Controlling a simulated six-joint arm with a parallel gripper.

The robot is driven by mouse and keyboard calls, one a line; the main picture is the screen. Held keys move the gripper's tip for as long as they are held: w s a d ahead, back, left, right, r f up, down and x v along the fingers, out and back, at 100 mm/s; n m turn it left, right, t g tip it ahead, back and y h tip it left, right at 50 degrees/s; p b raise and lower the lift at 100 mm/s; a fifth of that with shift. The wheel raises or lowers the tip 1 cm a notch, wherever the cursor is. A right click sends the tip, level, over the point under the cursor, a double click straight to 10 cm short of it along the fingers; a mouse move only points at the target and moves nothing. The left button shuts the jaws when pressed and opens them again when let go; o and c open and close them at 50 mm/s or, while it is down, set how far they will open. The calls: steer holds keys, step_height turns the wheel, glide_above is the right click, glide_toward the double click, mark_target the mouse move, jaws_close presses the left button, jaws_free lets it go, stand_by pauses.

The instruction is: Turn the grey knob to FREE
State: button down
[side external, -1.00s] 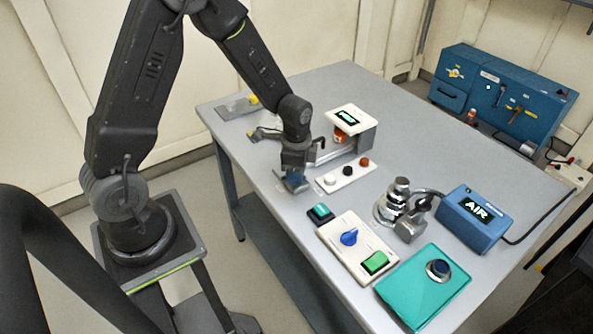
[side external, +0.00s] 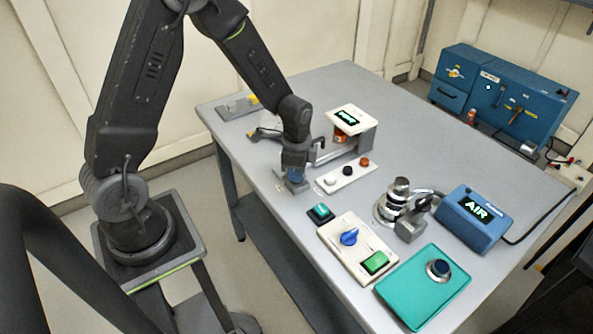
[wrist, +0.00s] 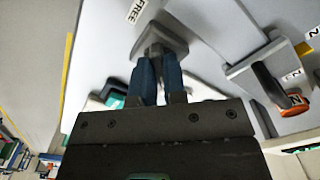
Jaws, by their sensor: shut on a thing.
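The grey knob (wrist: 160,38) shows in the wrist view, at the tips of my gripper's blue fingers. A white label reading FREE (wrist: 137,10) lies just beyond it on the pale surface. My gripper (wrist: 158,66) is shut on the knob, one finger on each side. In the side external view my gripper (side external: 295,182) points down at the table's near left edge. There its fingers and body hide the knob, and the label cannot be read. Which way the knob points is hard to tell.
To the gripper's right stand a strip of white, black and red buttons (side external: 347,175) and a small display stand (side external: 366,128). A teal button (side external: 321,213) and a white box with a blue knob (side external: 349,237) sit in front. The table's far middle is clear.

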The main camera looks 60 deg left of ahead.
steer(key=n, duration=0.4)
steer(key=shift+n, duration=0.4)
steer(key=n, duration=0.4)
steer(key=shift+n, duration=0.3)
steer(key=n, duration=0.4)
steer(key=shift+n, duration=2.1)
steer(key=c, duration=1.2)
jaws_free()
